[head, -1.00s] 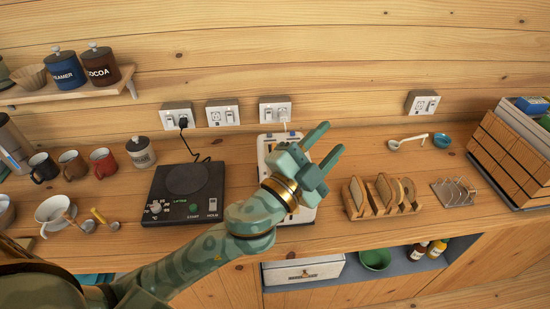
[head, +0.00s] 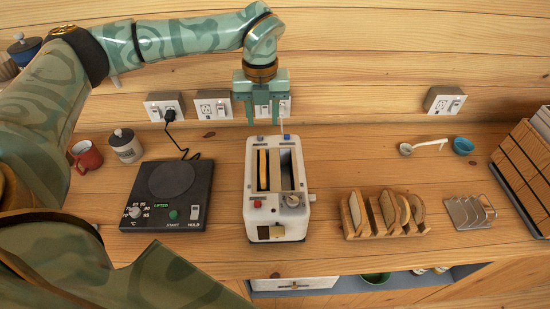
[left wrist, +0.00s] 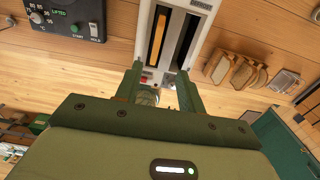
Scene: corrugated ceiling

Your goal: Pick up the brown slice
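A golden-brown slice (head: 263,168) stands on edge in the left slot of the white toaster (head: 282,216). It also shows in the left wrist view (left wrist: 158,40); the right slot looks dark and empty. Several more slices (head: 388,209) with brown crusts stand in a wooden rack (head: 352,236) to the right. My left gripper (head: 261,118) is open and empty, fingers pointing down, above the toaster's far end in the head view. In the left wrist view its two fingers (left wrist: 160,85) are spread apart near the toaster's slots. My right gripper is not in view.
A black hot plate (head: 170,192) lies left of the toaster. A metal rack (head: 468,212), a white ladle (head: 425,146) and a blue bowl (head: 463,146) are to the right. Wall sockets (head: 214,105) are behind the gripper. The counter between toaster and wooden rack is clear.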

